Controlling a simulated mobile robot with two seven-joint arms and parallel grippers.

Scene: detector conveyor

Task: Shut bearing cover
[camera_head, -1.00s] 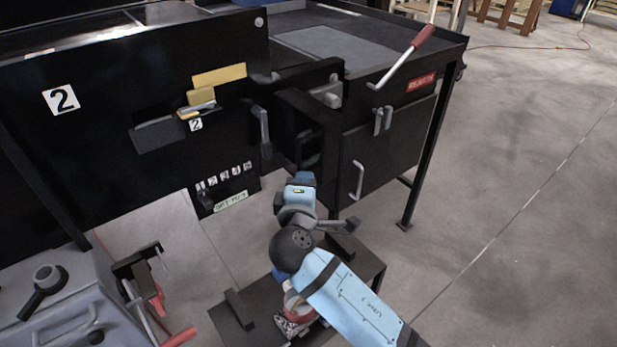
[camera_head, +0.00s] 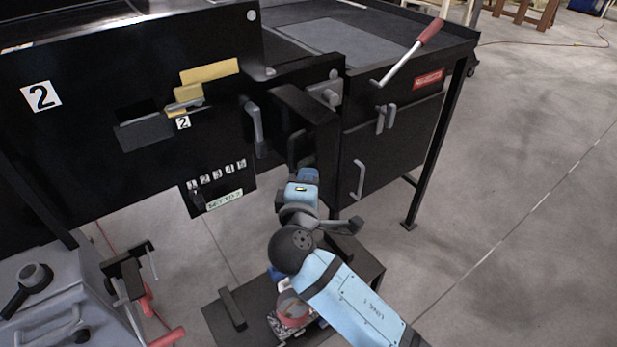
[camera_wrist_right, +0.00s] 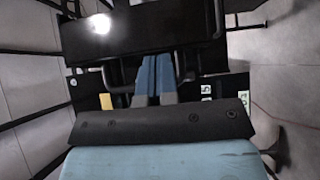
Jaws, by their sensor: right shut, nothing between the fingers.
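A black flap (camera_head: 307,103), which looks like the bearing cover, juts out open from the gap between the numbered panel and the box on the right. My right gripper (camera_head: 303,178) is just below and in front of it in the head view. In the right wrist view, the blue fingers (camera_wrist_right: 156,72) are shut and empty, pointing at a black panel (camera_wrist_right: 150,32) with a bright reflection. I cannot tell whether they touch it. The fingertips are hard to make out in the head view. My left gripper is not in view.
A grey lever (camera_head: 255,128) hangs on the numbered panel left of the gap. The right box has a latch (camera_head: 386,118), a door handle (camera_head: 359,180) and a red-gripped lever (camera_head: 410,52) above. Concrete floor (camera_head: 520,200) is clear to the right.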

